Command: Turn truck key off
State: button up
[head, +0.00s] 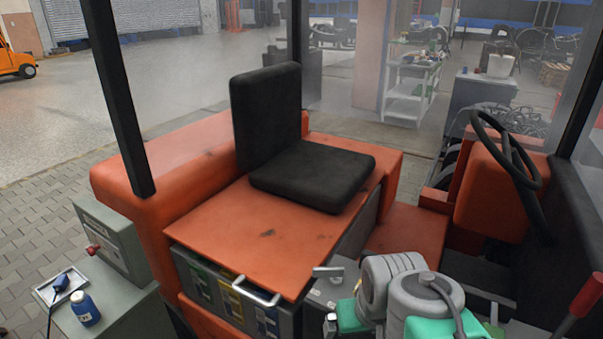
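The orange truck (270,235) fills the middle of the view, seen from its open side. Its black steering wheel (487,124) stands at the right above an orange column (492,195). A dark panel (585,225) lies right of the wheel. I cannot make out a key or key switch on either. Grey rounded links of my arm with green parts are at the bottom, right of centre, in front of the cab floor. I cannot make out my gripper's fingers, nor anything held.
A black seat (312,174) sits on the orange housing. A red-topped lever (587,294) rises at bottom right. Dark cab posts (118,95) frame the opening. A grey cabinet (112,240) and a blue bottle (84,308) are at lower left. A white shelf cart (412,92) stands behind.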

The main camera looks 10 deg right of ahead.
aim_at(335, 274)
jog(key=z, duration=0.5)
jog(key=k, duration=0.25)
jog(key=u, duration=1.8)
jog(key=i, duration=0.7)
jog(key=u, duration=0.2)
